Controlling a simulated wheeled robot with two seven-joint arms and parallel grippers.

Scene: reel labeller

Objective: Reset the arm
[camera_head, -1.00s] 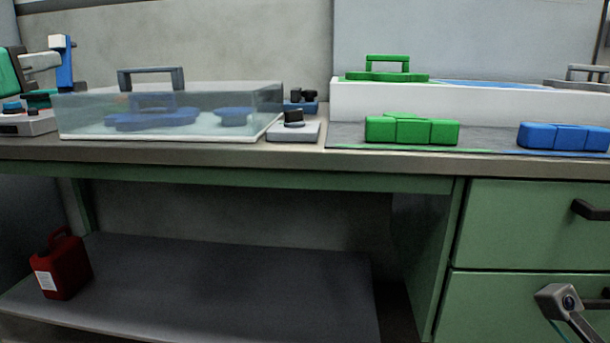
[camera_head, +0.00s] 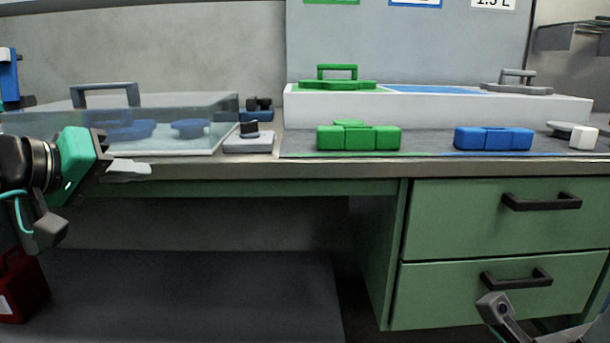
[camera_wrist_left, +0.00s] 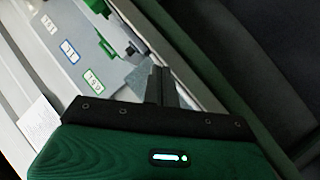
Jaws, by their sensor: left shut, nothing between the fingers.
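My left gripper (camera_head: 132,169) comes in from the left in the head view, a teal and black hand with pale fingers. It is shut and empty, in front of the bench edge, below the clear-covered box. In the left wrist view its fingers (camera_wrist_left: 162,88) are together with nothing between them. Beyond them is a pale panel (camera_wrist_left: 68,22) with several labels and a green handled part (camera_wrist_left: 97,6). My right gripper does not show; a grey piece, perhaps of my right arm, shows at the lower right of the head view.
A clear-covered box (camera_head: 215,132) with blue parts stands on the bench at the left. Green blocks (camera_head: 358,138) and blue blocks (camera_head: 493,139) lie on the mat before a white tray (camera_head: 440,110). Drawers (camera_head: 490,220) are below; a red can (camera_head: 22,290) is at lower left.

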